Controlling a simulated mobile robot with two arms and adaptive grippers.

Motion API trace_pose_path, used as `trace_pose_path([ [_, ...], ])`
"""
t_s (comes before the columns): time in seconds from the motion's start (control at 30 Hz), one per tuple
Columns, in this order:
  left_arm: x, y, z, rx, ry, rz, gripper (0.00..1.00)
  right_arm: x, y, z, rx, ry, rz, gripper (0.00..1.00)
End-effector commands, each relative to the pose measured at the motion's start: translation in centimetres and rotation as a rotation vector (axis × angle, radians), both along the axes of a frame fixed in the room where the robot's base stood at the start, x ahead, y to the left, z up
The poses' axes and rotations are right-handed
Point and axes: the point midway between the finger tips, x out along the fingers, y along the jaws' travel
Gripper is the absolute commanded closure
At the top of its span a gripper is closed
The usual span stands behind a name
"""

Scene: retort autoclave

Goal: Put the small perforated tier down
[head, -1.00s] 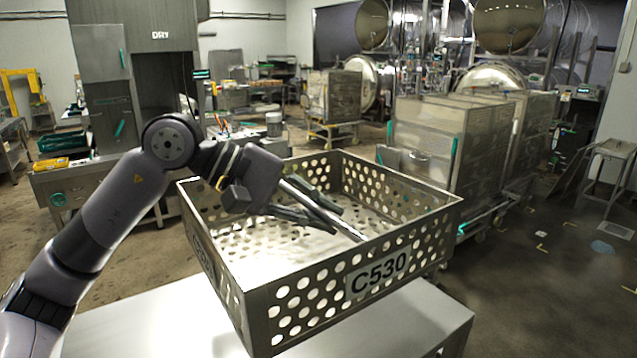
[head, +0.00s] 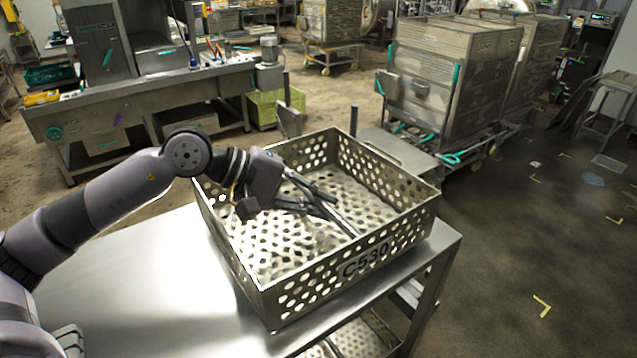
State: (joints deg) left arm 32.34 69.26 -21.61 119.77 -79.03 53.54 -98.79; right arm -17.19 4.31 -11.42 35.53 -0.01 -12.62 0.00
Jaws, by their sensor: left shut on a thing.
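The small perforated tier (head: 300,300) is a shallow open steel box with round holes, marked C530 on its front wall. It appears level over the steel table (head: 130,285), at the table's right part. Its underside is very close to the top or on it; I cannot tell whether it touches. My left gripper (head: 328,207) reaches in from the left, inside the tier's rim, and is shut on the tier's slanting bar (head: 342,222). The tier's inside is otherwise empty. My right gripper is not in view.
Perforated metal (head: 365,335) shows on a shelf under the table. A large tier stack (head: 425,100) on a cart stands behind to the right. A workbench (head: 150,100) and a yellow-green crate (head: 270,105) are behind. The tabletop left of the tier is clear.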

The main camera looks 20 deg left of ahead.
Motion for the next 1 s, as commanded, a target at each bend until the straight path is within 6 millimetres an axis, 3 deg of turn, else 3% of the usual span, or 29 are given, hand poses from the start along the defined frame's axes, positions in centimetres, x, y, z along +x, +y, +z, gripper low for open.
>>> trace_pose_path([
  [0.47,0.1,0.0,-0.6,-0.003,-0.012,0.001,1.00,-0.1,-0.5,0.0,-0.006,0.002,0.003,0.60],
  [0.5,0.0,0.0,-1.0,0.000,-0.002,0.001,0.88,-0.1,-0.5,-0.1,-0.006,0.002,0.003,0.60],
  [0.8,0.0,0.0,-0.9,0.000,-0.002,0.001,0.68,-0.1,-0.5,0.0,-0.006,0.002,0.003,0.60],
  [1.0,0.0,0.0,-0.9,0.001,-0.001,0.000,0.68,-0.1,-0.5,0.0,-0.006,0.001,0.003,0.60],
])
